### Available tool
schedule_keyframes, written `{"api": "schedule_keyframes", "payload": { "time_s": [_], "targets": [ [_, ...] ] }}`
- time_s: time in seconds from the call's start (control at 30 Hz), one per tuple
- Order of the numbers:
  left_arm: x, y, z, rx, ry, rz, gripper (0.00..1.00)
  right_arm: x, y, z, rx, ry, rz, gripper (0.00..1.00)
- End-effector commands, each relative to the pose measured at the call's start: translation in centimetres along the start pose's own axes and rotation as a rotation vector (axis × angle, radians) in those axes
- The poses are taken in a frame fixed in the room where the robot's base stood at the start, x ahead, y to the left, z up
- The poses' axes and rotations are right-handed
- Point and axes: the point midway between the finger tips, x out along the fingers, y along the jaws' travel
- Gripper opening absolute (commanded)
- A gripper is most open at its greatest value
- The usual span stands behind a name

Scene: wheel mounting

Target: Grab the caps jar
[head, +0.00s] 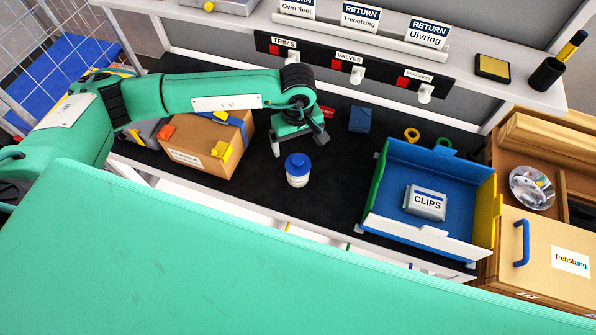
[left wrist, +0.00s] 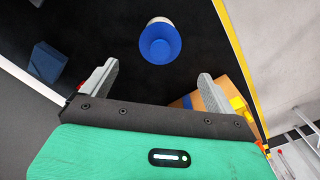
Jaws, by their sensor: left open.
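The caps jar (head: 298,170) is a small white jar with a blue lid. It stands upright on the black mat near the front edge, just in front of and below my left gripper. My left gripper (head: 298,145) is open and empty, with its fingers pointing down. In the left wrist view the jar (left wrist: 160,42) shows from above, beyond the fingertips of the open left gripper (left wrist: 157,78) and roughly centred between them. The jar does not touch either finger. My right gripper is not in view.
A cardboard box (head: 205,150) stands left of the jar. A blue tray (head: 388,205) holding a box marked CLIPS (head: 425,202) stands to the right. A small blue block (head: 360,119) lies behind. The black mat (head: 335,160) is clear between jar and tray.

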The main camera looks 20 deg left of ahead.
Motion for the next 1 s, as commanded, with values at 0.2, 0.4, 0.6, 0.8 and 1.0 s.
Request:
{"api": "schedule_keyframes", "payload": {
  "time_s": [0.2, 0.4, 0.6, 0.8, 1.0],
  "targets": [
    [4.2, -0.1, 0.3, -0.001, -0.006, -0.005, 0.92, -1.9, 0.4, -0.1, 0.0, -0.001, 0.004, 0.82],
    [6.9, 0.0, 0.3, -0.001, -0.005, -0.001, 0.92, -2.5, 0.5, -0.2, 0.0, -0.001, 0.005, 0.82],
    [7.9, 0.0, 0.3, -0.002, -0.007, -0.001, 0.92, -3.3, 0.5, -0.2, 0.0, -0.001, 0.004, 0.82],
    [10.2, -0.1, 0.7, -0.002, -0.008, -0.003, 0.92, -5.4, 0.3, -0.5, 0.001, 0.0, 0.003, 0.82],
    [12.3, 0.0, 0.6, -0.001, -0.007, 0.001, 0.92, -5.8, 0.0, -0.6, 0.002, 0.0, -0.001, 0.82]
  ]
}}
